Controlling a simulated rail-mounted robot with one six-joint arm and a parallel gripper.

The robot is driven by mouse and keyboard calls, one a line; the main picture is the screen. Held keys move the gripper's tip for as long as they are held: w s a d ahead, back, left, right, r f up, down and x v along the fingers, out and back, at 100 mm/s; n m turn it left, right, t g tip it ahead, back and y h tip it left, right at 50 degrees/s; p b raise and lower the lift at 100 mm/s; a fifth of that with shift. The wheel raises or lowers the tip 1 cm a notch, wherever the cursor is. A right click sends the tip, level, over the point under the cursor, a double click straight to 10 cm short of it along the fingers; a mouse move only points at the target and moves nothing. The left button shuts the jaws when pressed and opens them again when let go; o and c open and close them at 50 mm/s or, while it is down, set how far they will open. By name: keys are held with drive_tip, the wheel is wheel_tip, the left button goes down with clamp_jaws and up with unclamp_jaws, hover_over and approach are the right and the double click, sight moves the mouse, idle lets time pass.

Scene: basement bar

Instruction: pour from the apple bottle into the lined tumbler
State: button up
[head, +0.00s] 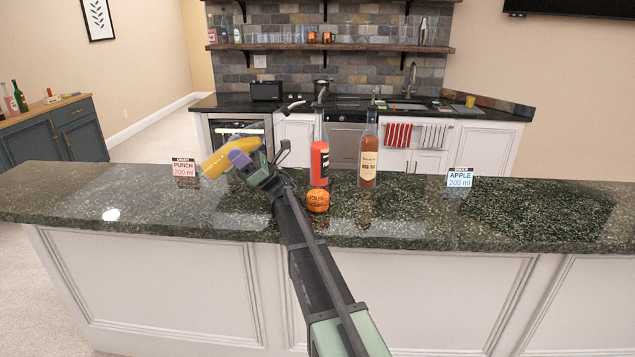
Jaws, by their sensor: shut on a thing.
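My gripper (240,160) is shut on a yellow bottle-like thing (220,160) above the left part of the bar counter. The thing is strongly tilted, its lower end pointing down and left. It may be the apple bottle; I see no readable label on it. A card reading "APPLE 200 ml" (459,178) stands on the right part of the counter. A card reading "PUNCH 200 ml" (184,170) stands left of the held thing. I cannot make out the lined tumbler in this view.
A red bottle (320,163) and an amber liquor bottle (368,158) stand mid-counter, right of my gripper. A round orange thing (318,201) with dark lettering sits in front of the red bottle. The dark stone counter (540,215) is clear at far right.

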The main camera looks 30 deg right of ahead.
drive_tip(key=r+p, duration=0.2)
drive_tip(key=d+r+h+p, duration=0.1)
drive_tip(key=r+p, duration=0.1)
drive_tip(key=p, duration=0.1)
drive_tip(key=s+d+r+m+h+p, duration=0.1)
drive_tip(key=r+p, duration=0.1)
drive_tip(key=shift+d+r+t, duration=0.15)
drive_tip(key=shift+d+t, duration=0.05)
drive_tip(key=shift+t, duration=0.2)
drive_tip(key=s+d+f+m+h+p, duration=0.2)
drive_tip(key=d+f+m+h, duration=0.1)
drive_tip(key=d+f+h, duration=0.55)
wheel_tip(320, 180, up, 5)
drive_tip(key=a+p, duration=0.2)
drive_tip(key=p, duration=0.4)
wheel_tip(320, 180, down, 8)
drive_tip(key=b, duration=0.7)
drive_tip(key=shift+s+r, duration=0.15)
drive_tip(key=shift+r, duration=0.1)
